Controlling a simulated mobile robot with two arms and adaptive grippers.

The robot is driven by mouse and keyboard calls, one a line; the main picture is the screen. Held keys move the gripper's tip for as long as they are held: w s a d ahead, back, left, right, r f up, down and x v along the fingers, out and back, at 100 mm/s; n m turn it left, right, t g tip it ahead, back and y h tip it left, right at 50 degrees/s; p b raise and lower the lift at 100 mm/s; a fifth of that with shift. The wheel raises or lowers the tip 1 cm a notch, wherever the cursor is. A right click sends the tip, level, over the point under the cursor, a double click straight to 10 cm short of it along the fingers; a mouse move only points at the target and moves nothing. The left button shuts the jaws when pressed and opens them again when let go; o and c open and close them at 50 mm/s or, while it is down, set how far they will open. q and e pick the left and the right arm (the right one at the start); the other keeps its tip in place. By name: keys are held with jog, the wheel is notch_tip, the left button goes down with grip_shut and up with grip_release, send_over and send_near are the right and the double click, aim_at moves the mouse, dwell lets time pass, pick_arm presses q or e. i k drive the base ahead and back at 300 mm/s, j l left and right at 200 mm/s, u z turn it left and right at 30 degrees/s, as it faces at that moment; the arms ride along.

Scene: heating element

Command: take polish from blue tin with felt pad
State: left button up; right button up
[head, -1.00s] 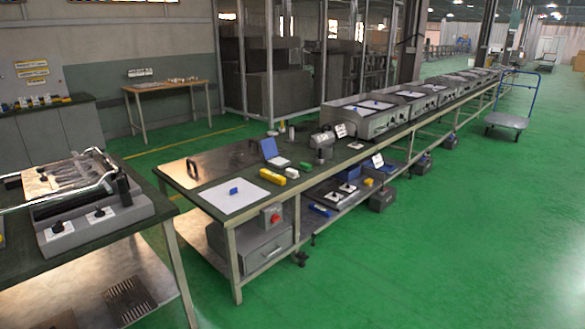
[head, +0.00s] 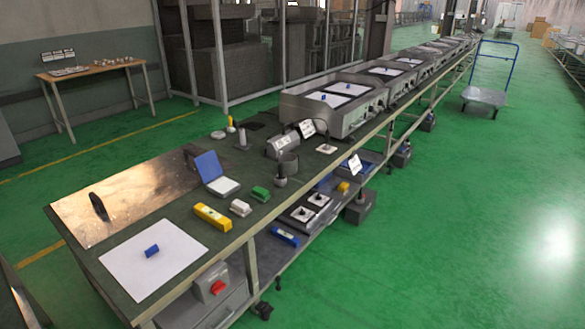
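An open blue tin (head: 207,167) stands on the long workbench, with its blue lid raised and a pale inside showing. To its right are a small white block (head: 240,208) and a small green block (head: 260,193). A small blue block (head: 152,251) sits on a white sheet (head: 180,262) at the near end of the bench. I cannot tell which of these blocks is the felt pad. Neither of my grippers is in view.
A yellow bar (head: 212,217) lies along the bench's front edge. A shiny metal plate (head: 140,195) with a dark handle lies at the left. Grey heating units (head: 350,112) stand farther along the bench. A blue cart (head: 486,95) stands on the open green floor at right.

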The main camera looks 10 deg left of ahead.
aim_at(243, 210)
jog(key=i+j+z, duration=0.1)
jog(key=i+z, duration=0.3)
jog(key=i, duration=1)
jog(key=i+u, duration=0.35)
jog(key=i+l+u, duration=0.3)
jog(key=i, duration=0.15)
jog(key=i+j, duration=0.05)
jog(key=j, duration=0.05)
